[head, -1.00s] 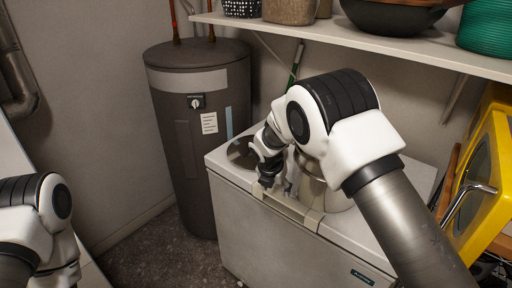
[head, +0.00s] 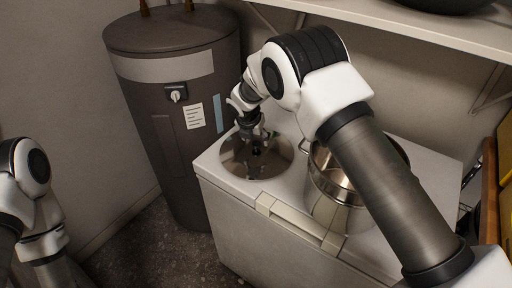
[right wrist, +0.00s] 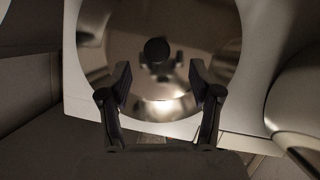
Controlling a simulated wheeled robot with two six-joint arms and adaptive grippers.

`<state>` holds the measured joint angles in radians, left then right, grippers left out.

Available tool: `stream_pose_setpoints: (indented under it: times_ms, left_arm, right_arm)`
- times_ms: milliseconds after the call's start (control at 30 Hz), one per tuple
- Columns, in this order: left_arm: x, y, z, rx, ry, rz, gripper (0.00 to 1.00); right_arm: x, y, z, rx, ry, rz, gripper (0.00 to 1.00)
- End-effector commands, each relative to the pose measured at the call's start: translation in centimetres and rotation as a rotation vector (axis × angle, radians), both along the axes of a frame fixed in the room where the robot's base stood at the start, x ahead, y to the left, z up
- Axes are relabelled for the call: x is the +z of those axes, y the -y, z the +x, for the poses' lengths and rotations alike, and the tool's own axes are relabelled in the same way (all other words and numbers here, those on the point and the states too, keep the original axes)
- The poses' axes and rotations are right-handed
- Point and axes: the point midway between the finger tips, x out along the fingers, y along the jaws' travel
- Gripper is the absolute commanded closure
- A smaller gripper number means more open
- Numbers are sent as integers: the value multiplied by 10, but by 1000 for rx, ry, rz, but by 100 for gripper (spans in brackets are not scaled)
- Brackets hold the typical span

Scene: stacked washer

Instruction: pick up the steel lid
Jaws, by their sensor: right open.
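The steel lid (head: 268,166) is a round, shiny disc lying flat on the left part of the white chest's top. In the right wrist view the lid (right wrist: 105,45) fills the upper middle, with its round black knob (right wrist: 157,50) in the centre. My right gripper (head: 258,139) is over the lid, at its back part in the head view. In the right wrist view my right gripper (right wrist: 160,72) is open and empty, its fingers spread to either side, with the knob showing just past the gap between the fingertips. Contact with the lid cannot be told. My left gripper is out of view.
A steel pot (head: 335,205) stands on the white chest (head: 235,210) just right of the lid, partly behind my right arm. A dark water tank (head: 175,110) stands to the left of the chest. A white shelf (head: 400,28) runs above the back.

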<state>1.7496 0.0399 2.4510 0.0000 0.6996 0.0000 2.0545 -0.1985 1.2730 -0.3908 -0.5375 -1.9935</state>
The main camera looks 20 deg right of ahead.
Motion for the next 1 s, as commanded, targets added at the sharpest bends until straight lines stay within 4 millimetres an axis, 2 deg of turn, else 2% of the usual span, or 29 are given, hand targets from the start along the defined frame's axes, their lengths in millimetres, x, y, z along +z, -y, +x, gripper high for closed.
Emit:
stream_pose_setpoints:
  times_ms: [67, 200, 400, 433, 600, 1000]
  left_arm:
    - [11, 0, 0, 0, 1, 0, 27]
    - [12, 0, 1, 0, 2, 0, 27]
    - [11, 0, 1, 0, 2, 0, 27]
    - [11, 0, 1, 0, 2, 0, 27]
    - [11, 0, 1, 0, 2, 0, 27]
    - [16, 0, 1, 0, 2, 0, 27]
  right_arm:
    - [-13, 4, 3, -2, -4, 1, 37]
    - [-32, 8, 10, 0, -2, 1, 37]
    - [-36, 9, 11, 0, -1, 1, 37]
    - [-36, 9, 11, 0, -1, 1, 40]
    - [-36, 9, 11, 0, -1, 1, 100]
    - [-31, 8, 9, -2, -2, 0, 100]
